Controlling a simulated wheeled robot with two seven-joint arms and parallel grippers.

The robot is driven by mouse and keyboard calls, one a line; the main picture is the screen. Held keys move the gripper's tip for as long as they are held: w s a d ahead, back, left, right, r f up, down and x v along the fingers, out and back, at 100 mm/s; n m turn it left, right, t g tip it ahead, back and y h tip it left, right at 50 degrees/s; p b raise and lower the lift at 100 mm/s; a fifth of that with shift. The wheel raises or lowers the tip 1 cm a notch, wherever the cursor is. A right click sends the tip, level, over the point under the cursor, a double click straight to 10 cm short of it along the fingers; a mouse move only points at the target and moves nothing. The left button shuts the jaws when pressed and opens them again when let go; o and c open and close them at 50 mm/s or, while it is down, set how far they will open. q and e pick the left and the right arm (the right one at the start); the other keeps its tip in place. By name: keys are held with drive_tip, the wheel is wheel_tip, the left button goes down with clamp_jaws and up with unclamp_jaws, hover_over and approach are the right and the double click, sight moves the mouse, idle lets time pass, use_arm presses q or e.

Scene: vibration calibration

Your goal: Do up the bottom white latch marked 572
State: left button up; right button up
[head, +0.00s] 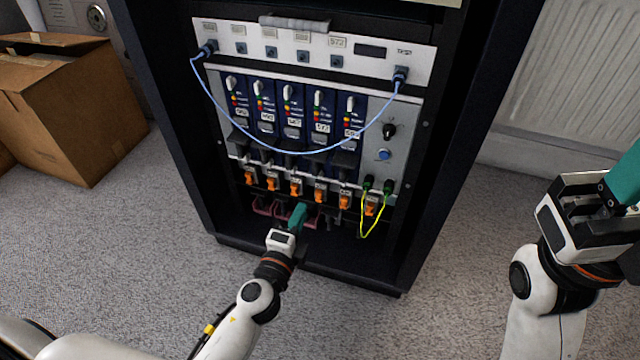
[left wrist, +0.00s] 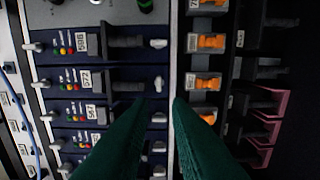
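The module labelled 572 (left wrist: 86,80) is a dark blue unit in the rack; in the head view it appears to be the second from the right (head: 320,110). Its bottom white latch (left wrist: 158,83) shows in the left wrist view, just beyond my left fingertips. It looks turned more upright in the picture than the flat-lying latch above it. My left gripper (head: 300,208) is low in front of the rack; its teal fingers (left wrist: 172,102) show a narrow gap with nothing between them. My right gripper (head: 622,185) is at the right edge, away from the rack; its fingers are partly cut off.
A blue cable (head: 285,151) hangs across the modules. A yellow cable (head: 365,234) loops at the lower right. A cardboard box (head: 70,105) stands left on open carpet.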

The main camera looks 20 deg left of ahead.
sight(317, 177)
use_arm(q)
drive_tip(key=w, duration=1)
drive_tip(key=shift+w+d+b, duration=0.15)
drive_tip(key=shift+w+b, duration=0.15)
clamp_jaws()
